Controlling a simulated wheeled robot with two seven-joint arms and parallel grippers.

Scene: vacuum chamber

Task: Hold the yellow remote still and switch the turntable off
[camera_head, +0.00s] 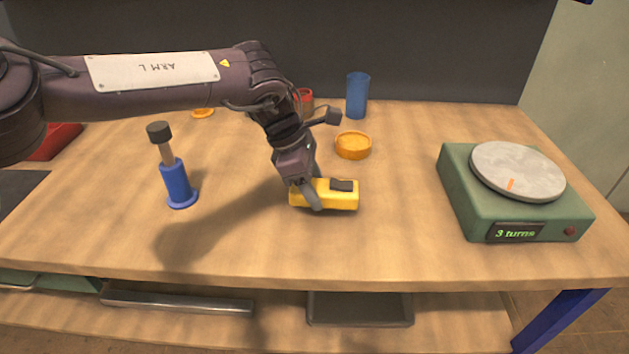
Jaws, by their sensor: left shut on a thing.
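The yellow remote (336,201) lies on the wooden table near the middle, with a dark raised switch (342,185) on its top right part. My left gripper (306,197) reaches down from the left and is shut on the remote's left part, covering some of it. The turntable (465,205) is a green box at the right with a round grey plate (517,171) bearing an orange mark. Its display reads "3 turns", and a red button (570,231) sits at its front right. My right gripper is not in view.
A blue cylinder with a dark-topped rod (176,183) stands left of the gripper. An orange round dish (353,145), a blue cup (357,96) and a red cup (305,99) stand behind. The table (408,238) is clear between remote and turntable.

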